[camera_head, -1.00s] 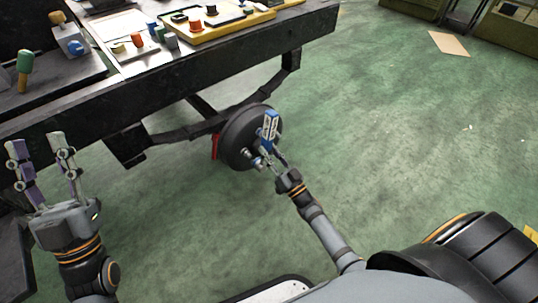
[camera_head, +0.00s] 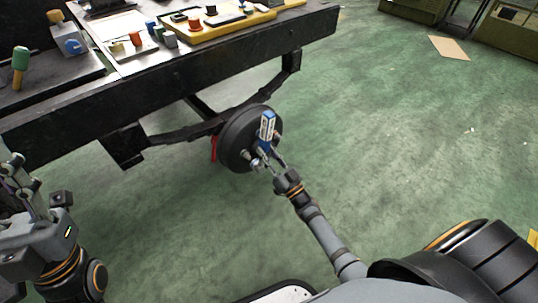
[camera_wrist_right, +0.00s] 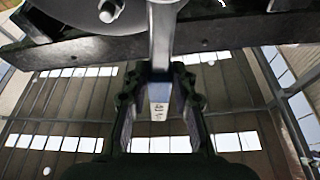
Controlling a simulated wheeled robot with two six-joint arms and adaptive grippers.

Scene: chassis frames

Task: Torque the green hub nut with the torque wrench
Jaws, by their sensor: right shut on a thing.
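My right gripper (camera_head: 272,166) is shut on the torque wrench (camera_head: 267,129), which shows a blue and white body in front of the hub. In the right wrist view the wrench's metal bar (camera_wrist_right: 163,38) comes down between the two fingers. The dark round hub drum (camera_head: 236,136) hangs under the chassis frame, just behind the wrench. I cannot make out the green hub nut; the wrench and gripper cover part of the hub face. My left gripper (camera_head: 22,178) is at the lower left edge, turned partly sideways, and its finger spacing is unclear.
A red part (camera_head: 214,148) sits beside the drum. The green floor on the right is mostly clear.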

